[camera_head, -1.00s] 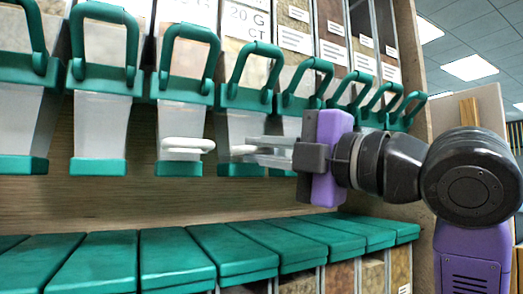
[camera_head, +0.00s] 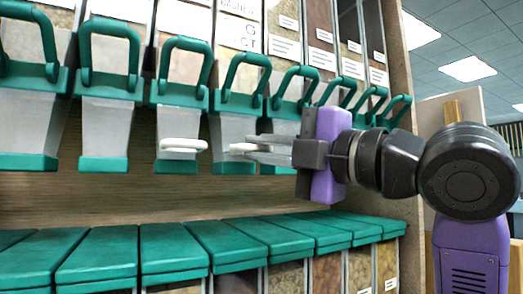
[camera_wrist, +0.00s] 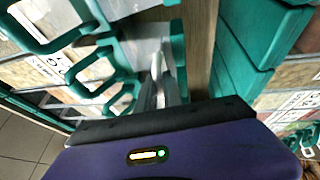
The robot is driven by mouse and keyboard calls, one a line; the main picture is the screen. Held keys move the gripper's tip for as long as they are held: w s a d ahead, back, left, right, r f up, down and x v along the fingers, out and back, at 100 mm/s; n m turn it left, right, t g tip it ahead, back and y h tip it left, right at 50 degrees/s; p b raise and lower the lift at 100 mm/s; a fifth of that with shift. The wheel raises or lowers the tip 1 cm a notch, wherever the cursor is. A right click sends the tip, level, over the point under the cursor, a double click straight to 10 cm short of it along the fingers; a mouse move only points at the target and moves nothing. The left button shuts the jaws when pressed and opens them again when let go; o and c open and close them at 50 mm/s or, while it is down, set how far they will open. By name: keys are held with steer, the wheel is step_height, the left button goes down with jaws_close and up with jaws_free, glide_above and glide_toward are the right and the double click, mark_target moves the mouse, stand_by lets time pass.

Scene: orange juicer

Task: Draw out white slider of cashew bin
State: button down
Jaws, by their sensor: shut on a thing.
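A row of clear bins with green handles and green lower ends hangs along the wooden shelf. One white slider (camera_head: 183,145) shows on the front of a bin left of my gripper. My gripper (camera_head: 250,150) reaches in from the right and is shut on a second white slider (camera_head: 237,148), at the front of the bin (camera_head: 233,128) to its right. My fingers hide part of that slider. In the wrist view my gripper (camera_wrist: 162,90) points at the slider (camera_wrist: 156,66) beside the clear bin wall. I cannot read which bin is labelled cashew.
Green lids (camera_head: 175,250) of lower bins line the shelf below, with a gap of bare wooden board (camera_head: 90,196) between the rows. More handled bins stand close behind my gripper. The shelf's side panel (camera_head: 400,200) is on the right.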

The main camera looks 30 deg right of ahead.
steer(key=c, duration=1.5)
jaws_free()
steer(key=shift+s, duration=0.2)
steer(key=b+v, duration=0.2)
steer(key=v, duration=0.5)
steer(key=shift+s+d+f, duration=0.1)
steer(key=shift+s+f, duration=0.05)
steer(key=shift+s, duration=0.2)
